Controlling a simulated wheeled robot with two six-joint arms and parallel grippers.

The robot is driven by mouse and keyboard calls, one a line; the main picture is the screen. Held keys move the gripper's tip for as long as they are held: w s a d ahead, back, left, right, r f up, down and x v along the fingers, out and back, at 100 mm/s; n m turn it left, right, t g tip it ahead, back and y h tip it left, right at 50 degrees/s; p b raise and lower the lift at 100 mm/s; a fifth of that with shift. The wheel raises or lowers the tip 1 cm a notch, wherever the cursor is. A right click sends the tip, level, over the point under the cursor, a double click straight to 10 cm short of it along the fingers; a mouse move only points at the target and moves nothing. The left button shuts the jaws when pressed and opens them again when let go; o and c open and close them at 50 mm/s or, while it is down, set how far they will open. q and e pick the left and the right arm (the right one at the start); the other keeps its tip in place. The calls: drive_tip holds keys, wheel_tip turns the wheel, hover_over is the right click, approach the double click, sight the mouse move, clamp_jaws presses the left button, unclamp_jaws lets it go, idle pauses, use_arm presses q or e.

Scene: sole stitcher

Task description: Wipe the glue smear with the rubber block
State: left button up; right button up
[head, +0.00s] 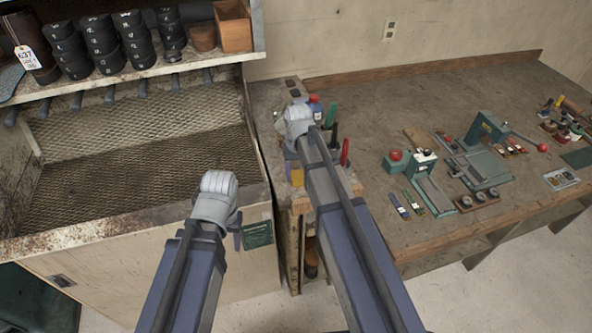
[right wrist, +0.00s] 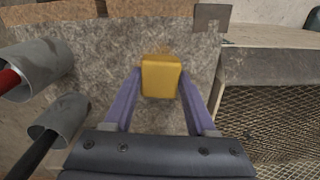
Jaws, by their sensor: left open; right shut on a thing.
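The yellow rubber block (right wrist: 161,77) is held between the purple fingers of my right gripper (right wrist: 159,92) in the right wrist view. The block is low over or on the worn grey bench top; I cannot tell whether it touches. A faint brownish patch (right wrist: 162,50) shows at the block's far edge and may be the glue smear; the rest is hidden. In the head view the block (head: 297,175) shows beside my right arm at the narrow bench's front. My left gripper (head: 238,232) is open, in front of the mesh-lined bin, its fingers mostly hidden.
Two grey holders, one with a red-handled tool (right wrist: 10,80), stand left of my right gripper in the wrist view. The mesh-lined bin (head: 110,170) lies left of the narrow bench. A wide bench (head: 370,105) with a green press (head: 487,130) and small parts extends right.

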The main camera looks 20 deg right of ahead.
sight(299, 191)
drive_tip(key=shift+s+d, duration=0.1)
drive_tip(key=shift+s, duration=2)
drive_tip(key=shift+w, duration=0.1)
drive_tip(key=shift+a+f, duration=0.1)
drive_tip(key=shift+a, duration=0.25)
drive_tip(key=shift+w+a, duration=0.2)
drive_tip(key=shift+w, duration=1.3)
drive_tip(key=shift+w+d, duration=0.1)
drive_tip(key=shift+w, duration=0.4)
